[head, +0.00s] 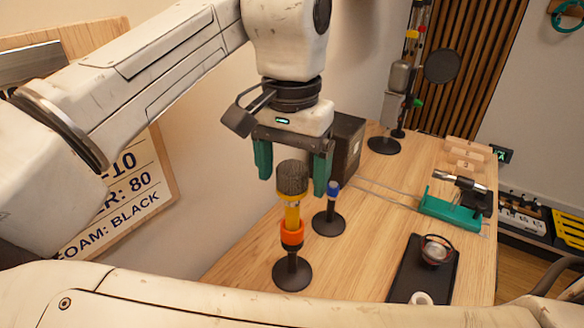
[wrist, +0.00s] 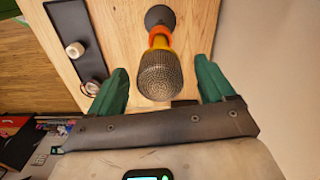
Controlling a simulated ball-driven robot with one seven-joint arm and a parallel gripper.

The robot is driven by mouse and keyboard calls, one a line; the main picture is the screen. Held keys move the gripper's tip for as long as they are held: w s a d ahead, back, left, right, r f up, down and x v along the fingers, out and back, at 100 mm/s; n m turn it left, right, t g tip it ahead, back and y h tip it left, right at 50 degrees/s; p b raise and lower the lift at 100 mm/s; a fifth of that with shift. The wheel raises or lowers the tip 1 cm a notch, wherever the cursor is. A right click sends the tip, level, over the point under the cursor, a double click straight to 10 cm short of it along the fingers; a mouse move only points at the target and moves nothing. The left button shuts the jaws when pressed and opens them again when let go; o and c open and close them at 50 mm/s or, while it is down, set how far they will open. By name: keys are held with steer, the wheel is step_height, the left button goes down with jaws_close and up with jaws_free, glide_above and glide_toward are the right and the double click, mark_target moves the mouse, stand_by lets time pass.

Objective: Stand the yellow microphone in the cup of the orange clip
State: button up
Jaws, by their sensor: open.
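The yellow microphone (head: 292,212) stands upright in the orange clip (head: 291,237), its dark mesh head up. The clip sits on a short stand with a round black base (head: 292,274). My gripper (head: 292,180) is open, its green fingers apart above and behind the microphone's head. In the wrist view the mesh head (wrist: 160,75) shows between the open fingers (wrist: 160,88), with a gap on both sides and no contact visible. The yellow body and orange clip (wrist: 161,29) show beyond the head. The microphone's lower end is hidden inside the clip.
A blue-topped stand (head: 329,212) is just right of the microphone. A black box (head: 348,140) stands behind my gripper. A black tray (head: 409,272) with a small cup lies at right, and a green cradle (head: 449,209) farther right. The wooden table between is mostly clear.

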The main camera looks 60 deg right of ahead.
step_height(320, 180, up, 11)
stand_by(0.6)
stand_by(0.5)
